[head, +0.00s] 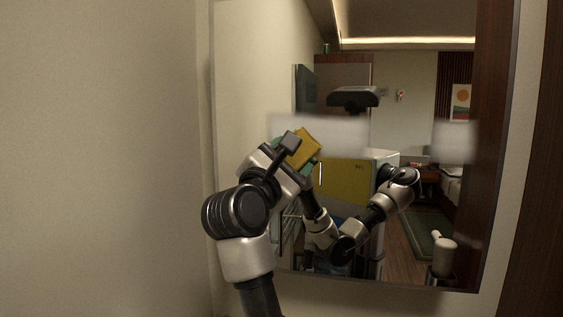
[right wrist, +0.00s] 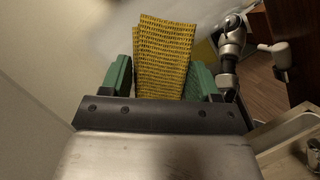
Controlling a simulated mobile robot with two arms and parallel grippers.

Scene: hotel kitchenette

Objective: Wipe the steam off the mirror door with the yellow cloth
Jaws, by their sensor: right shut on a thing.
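The mirror door (head: 245,70) hangs on the wall ahead. Two whitish steam patches cloud it: a wide one (head: 335,135) in the middle and a smaller one (head: 455,142) near the right edge, with clear glass between. My right gripper (head: 298,152) is in front of the mirror, at the lower left of the wide patch, shut on the yellow cloth (head: 306,144). The right wrist view shows the patterned cloth (right wrist: 163,55) between green fingers (right wrist: 160,82). I cannot tell whether the cloth touches the glass. My left gripper is not in view.
A bare pale wall (head: 100,150) lies to the left. A dark wood panel (head: 535,170) stands at the right, beyond the mirror's edge. The room, my head and my arm show as reflections. The wrist view has a pale basin or counter edge (right wrist: 285,132) at lower right.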

